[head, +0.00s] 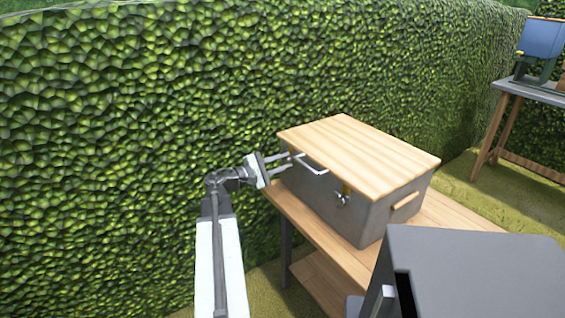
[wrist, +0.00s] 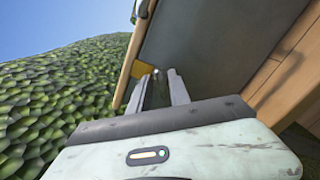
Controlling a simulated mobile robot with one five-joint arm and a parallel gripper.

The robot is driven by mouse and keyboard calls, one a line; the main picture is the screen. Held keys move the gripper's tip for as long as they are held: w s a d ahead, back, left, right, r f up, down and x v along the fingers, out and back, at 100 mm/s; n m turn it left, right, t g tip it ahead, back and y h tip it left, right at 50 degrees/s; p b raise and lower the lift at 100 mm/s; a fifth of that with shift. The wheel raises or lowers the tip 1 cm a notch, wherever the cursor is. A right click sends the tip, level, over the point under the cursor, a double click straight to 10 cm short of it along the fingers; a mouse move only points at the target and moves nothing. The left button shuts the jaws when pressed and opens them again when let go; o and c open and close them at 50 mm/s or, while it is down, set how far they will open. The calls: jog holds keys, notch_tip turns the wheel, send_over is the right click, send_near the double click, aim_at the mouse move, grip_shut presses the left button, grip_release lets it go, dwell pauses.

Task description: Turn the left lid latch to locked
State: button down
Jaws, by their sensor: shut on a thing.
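A grey box (head: 335,205) with a pale wooden lid (head: 360,150) is shut on a wooden table. My gripper (head: 289,161) reaches the box's front at its left end. In the wrist view my gripper (wrist: 157,76) has its two fingers at the left lid latch, whose brass plate (wrist: 143,68) shows just under the lid edge. The gripper is shut on the left latch; the fingers hide most of it, and I cannot tell how it is turned. The right latch (head: 342,199), with a metal knob below a brass plate, is on the same front face.
The wooden table (head: 325,240) runs below the box. A dark grey block (head: 475,270) fills the lower right. A hedge (head: 120,130) stands behind. Another table (head: 540,92) with a blue object is far right.

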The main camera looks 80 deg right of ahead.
jog(key=m, duration=0.3)
jog(key=shift+f+m, duration=0.1)
jog(key=shift+m, duration=0.2)
jog(key=shift+a+f+m, duration=0.1)
jog(key=shift+m, duration=1.7)
jog(key=c, duration=1.3)
grip_release()
jog(key=shift+o, duration=0.2)
jog(key=v, duration=0.8)
